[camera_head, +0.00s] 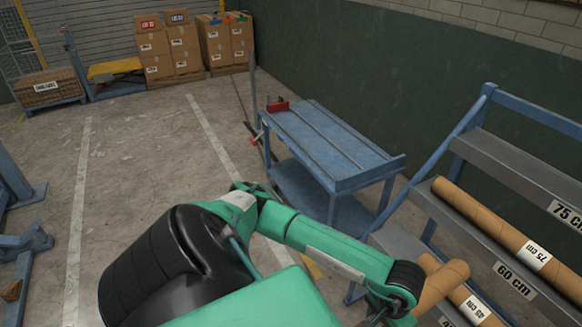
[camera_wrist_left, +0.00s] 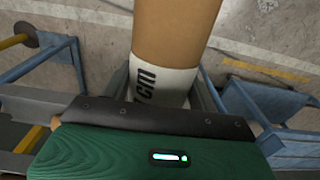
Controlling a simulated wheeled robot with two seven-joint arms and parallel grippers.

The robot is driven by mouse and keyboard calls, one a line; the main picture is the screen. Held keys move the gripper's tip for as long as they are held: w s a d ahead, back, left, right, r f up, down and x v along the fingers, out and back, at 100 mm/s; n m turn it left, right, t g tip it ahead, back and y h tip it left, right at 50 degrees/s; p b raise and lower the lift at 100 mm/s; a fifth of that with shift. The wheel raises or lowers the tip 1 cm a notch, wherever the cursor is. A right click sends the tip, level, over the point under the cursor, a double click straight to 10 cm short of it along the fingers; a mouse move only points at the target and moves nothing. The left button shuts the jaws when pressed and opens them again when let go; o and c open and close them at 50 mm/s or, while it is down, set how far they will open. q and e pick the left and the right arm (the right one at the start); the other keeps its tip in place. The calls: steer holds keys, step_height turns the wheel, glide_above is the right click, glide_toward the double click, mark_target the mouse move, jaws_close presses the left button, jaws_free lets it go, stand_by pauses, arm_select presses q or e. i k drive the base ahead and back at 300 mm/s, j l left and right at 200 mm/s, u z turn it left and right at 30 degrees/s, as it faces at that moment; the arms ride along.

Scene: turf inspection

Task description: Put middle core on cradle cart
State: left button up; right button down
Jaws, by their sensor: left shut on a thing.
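My left gripper (camera_head: 388,308) is at the lower right of the head view, in front of the rack, with its fingers mostly hidden. In the left wrist view it is shut on a brown cardboard core (camera_wrist_left: 175,35) with a white label. Only "cm" reads there. A short stretch of brown core (camera_head: 440,284) beside the gripper in the head view appears to be the held one. The blue cradle cart (camera_head: 335,143) stands beyond my left arm, its ridged top empty. My right gripper is not in view.
A rack (camera_head: 485,143) at right has shelves marked 75 cm and 60 cm. A core labelled 75 cm (camera_head: 500,231) lies on it; one labelled 45 cm (camera_head: 474,309) is lower. Stacked cartons (camera_head: 185,50) stand far back. Floor left of the cart is open.

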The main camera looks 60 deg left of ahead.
mark_target(313, 147)
steer(key=i+j+u, duration=0.1)
steer(key=j+u, duration=0.35)
steer(key=i+j+u, duration=0.15)
steer(key=u, duration=0.35)
steer(key=i+j+u, duration=0.25)
steer(key=u, duration=0.2)
steer(key=i+j+u, duration=0.25)
steer(key=u, duration=0.15)
steer(key=i+j+u, duration=0.15)
steer(key=i+u, duration=0.7)
steer(key=i+z, duration=0.45)
steer(key=i+j+z, duration=0.2)
steer(key=i+z, duration=0.35)
steer(key=z, duration=0.3)
steer(key=i+l+z, duration=0.1)
steer(key=z, duration=0.3)
steer(key=i+z, duration=0.1)
steer(key=z, duration=0.35)
steer(key=i+z, duration=0.15)
steer(key=z, duration=0.25)
